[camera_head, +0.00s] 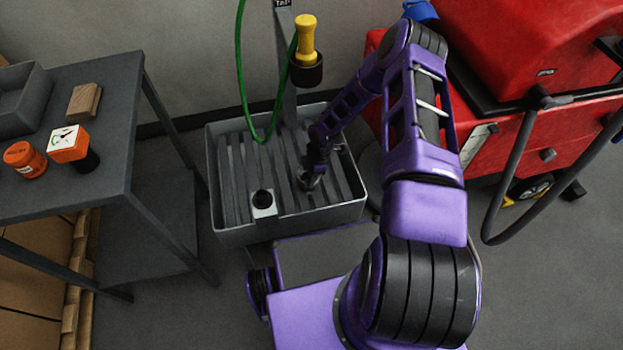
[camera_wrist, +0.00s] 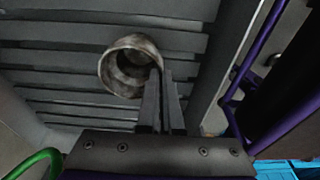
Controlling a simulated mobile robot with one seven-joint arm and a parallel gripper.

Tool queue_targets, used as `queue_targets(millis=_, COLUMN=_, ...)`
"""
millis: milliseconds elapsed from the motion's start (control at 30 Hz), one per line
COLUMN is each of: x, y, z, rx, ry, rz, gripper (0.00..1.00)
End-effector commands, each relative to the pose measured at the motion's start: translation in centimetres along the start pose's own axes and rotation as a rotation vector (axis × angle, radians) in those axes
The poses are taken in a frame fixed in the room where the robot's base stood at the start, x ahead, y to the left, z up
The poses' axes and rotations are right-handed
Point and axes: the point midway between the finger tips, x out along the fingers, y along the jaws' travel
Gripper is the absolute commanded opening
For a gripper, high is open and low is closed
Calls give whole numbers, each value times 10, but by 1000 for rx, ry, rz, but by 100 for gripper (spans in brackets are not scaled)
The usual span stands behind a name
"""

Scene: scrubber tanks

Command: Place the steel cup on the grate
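The steel cup (camera_wrist: 118,63) is a round, worn grey metal cup, its mouth turned toward the wrist camera. In the head view the cup (camera_head: 308,182) shows small and dark at my gripper, over the slats of the grate (camera_head: 238,170). The grate also fills the background of the wrist view (camera_wrist: 60,65). My gripper (camera_wrist: 163,78) has its fingers close together at the cup's right wall, one finger over the mouth and one outside, so it looks shut on that wall. In the head view my gripper (camera_head: 314,168) points down. Whether the cup's base touches the slats is hidden.
The grate lies in a grey basin (camera_head: 290,227) with raised walls. A white block with a black top (camera_head: 264,204) sits at its front. A green hose (camera_head: 242,70) hangs behind. A red machine (camera_head: 520,50) stands right; a dark table (camera_head: 100,140) stands left.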

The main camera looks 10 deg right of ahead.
Motion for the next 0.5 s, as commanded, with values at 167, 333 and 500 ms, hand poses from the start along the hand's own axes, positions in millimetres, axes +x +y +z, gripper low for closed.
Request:
queue_targets(millis=167, x=2, y=0, z=0, rx=0, ry=0, rz=0, gripper=20)
queue_targets(millis=333, x=2, y=0, z=0, rx=0, ry=0, rz=0, gripper=32)
queue_targets(millis=500, x=1, y=0, z=0, rx=0, ry=0, rz=0, gripper=32)
